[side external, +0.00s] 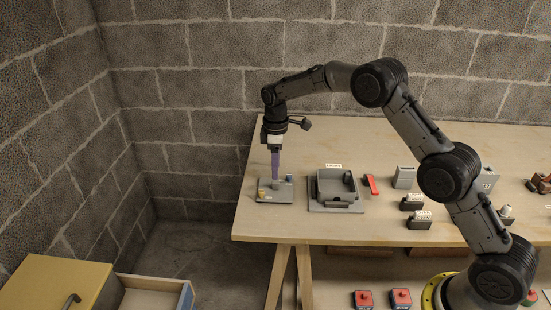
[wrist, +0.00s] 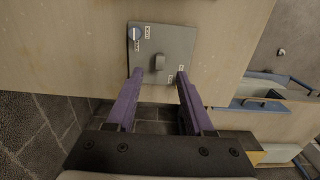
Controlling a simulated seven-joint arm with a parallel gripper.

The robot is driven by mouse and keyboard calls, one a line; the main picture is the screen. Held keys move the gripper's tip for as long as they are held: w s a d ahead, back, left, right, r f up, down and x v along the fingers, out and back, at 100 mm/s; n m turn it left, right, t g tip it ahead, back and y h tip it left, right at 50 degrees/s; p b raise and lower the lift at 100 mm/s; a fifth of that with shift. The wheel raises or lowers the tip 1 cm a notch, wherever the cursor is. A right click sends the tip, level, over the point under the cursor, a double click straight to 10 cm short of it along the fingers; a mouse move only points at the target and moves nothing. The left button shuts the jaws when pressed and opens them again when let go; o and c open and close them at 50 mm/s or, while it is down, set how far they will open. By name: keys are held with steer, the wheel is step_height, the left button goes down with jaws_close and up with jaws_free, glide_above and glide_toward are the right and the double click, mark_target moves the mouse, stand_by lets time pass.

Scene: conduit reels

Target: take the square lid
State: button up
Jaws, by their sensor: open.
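The square lid (wrist: 178,42) is a flat grey plate with a small upright grip (wrist: 160,62) in its middle.
An open grey box (side external: 337,187) on a base plate stands just right of the lid, with a red handle-like part (side external: 371,184) beside it. Grey blocks (side external: 404,177) and small labelled holders (side external: 419,219) stand further right. The table's left edge is close to the lid.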

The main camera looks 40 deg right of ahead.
mark_target(276, 182)
steer(key=shift+f, duration=2.9)
jaws_close()
steer(key=shift+r, duration=1.05)
steer(key=shift+r, duration=0.15)
